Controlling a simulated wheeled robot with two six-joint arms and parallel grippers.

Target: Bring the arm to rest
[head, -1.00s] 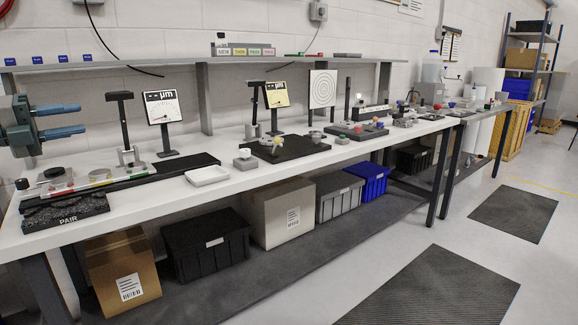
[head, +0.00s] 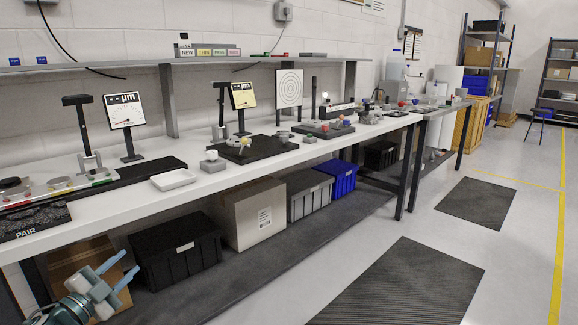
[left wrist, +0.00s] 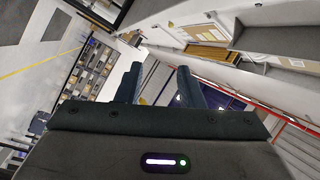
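My left gripper (head: 118,272) is at the lower left of the head view, below the level of the bench top and in front of the cardboard box on the lower shelf. Its two blue fingers stand apart with nothing between them. In the left wrist view the fingers (left wrist: 158,85) are also apart and empty, with the room tilted behind them. My right gripper is in neither view.
The long white bench (head: 225,185) carries gauges, a white tray (head: 173,180) and dark plates. Below it are a black bin (head: 175,258), a large carton (head: 240,215) and a blue bin (head: 340,178). Floor mats (head: 405,285) lie on open floor at right.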

